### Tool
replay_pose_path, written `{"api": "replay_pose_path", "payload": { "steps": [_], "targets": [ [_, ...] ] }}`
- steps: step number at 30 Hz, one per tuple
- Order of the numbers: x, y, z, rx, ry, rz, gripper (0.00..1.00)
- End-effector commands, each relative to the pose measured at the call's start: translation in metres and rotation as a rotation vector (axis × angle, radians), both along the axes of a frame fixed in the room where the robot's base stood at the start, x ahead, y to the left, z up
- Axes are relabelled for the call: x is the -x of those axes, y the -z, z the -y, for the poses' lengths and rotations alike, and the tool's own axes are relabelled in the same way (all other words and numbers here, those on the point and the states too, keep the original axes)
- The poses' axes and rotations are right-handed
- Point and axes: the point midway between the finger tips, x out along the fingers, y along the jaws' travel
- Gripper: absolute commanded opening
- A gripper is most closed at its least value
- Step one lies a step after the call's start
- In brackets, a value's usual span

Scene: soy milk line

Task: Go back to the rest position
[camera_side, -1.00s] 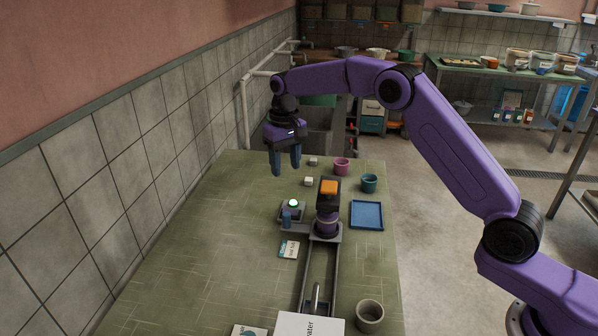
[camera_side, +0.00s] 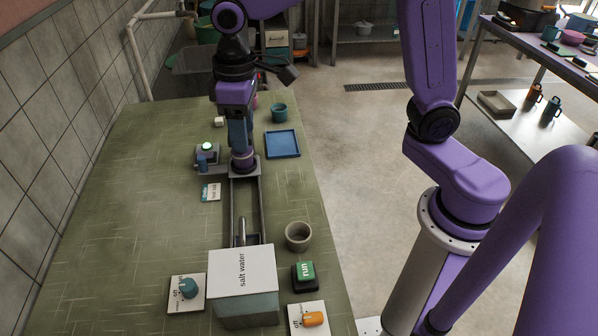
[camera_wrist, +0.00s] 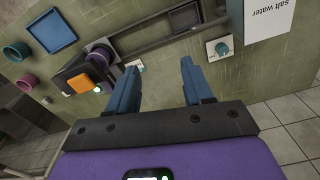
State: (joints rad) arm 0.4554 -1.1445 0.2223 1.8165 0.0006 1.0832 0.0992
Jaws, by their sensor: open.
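My gripper (camera_side: 238,138) is over the far part of the green table (camera_side: 110,220), its blue fingers pointing down. In the wrist view its two fingers (camera_wrist: 159,67) are spread wide with nothing between them.
A blue tray (camera_side: 283,144) and teal cup (camera_side: 279,112) stand right of the gripper. A lit green button (camera_side: 207,147) is left. Nearer are the rail (camera_side: 232,210), grey cup (camera_side: 298,236), salt water box (camera_side: 242,285), green run button (camera_side: 304,275) and knobs. The table's left side is clear.

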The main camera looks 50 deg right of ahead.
Motion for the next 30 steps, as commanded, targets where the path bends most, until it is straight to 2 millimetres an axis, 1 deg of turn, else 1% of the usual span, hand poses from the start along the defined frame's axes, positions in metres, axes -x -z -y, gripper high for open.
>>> {"api": "replay_pose_path", "payload": {
  "steps": [1, 3, 5, 6, 8, 12, 15, 18, 21, 25, 30],
  "targets": [
    [0.021, -0.002, 0.006, -0.001, -0.041, 0.002, 0.51],
    [0.047, -0.001, 0.012, -0.002, -0.097, 0.003, 0.51],
    [0.069, 0.000, 0.020, -0.003, -0.143, 0.004, 0.51],
    [0.083, 0.001, 0.025, -0.004, -0.174, 0.004, 0.51],
    [0.105, 0.003, 0.035, -0.004, -0.221, 0.005, 0.51],
    [0.153, 0.011, 0.059, -0.006, -0.329, 0.006, 0.51],
    [0.182, 0.017, 0.077, -0.007, -0.398, 0.008, 0.51],
    [0.203, 0.024, 0.092, -0.009, -0.453, 0.009, 0.51],
    [0.216, 0.028, 0.102, -0.008, -0.487, 0.008, 0.51],
    [0.223, 0.031, 0.108, -0.009, -0.508, 0.009, 0.51],
    [0.224, 0.031, 0.108, -0.008, -0.510, 0.008, 0.51]
  ]
}}
